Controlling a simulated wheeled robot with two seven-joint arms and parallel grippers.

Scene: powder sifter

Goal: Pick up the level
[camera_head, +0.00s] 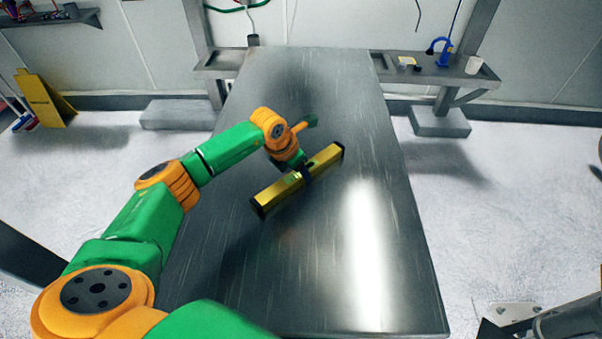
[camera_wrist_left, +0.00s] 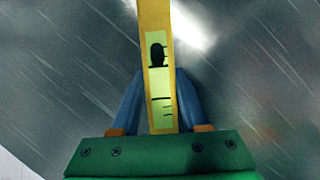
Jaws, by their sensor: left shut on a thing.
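The level is a long yellow bar with black ends (camera_head: 274,191). It lies at a slant across the middle of the picture in the head view, over the metal table (camera_head: 300,270). My left gripper (camera_head: 306,173) is shut on the level near its middle. In the left wrist view the level (camera_wrist_left: 155,20) runs upward between the fingers, with its pale green vial window showing. The left gripper's blue-grey fingers (camera_wrist_left: 158,105) stand on either side of it. I cannot tell how far the level is above the table.
A side shelf (camera_head: 452,72) at the back right carries a blue item (camera_head: 440,51) and a white cup (camera_head: 473,65). A yellow floor sign (camera_head: 45,98) stands at the far left. The front and right of the table are clear.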

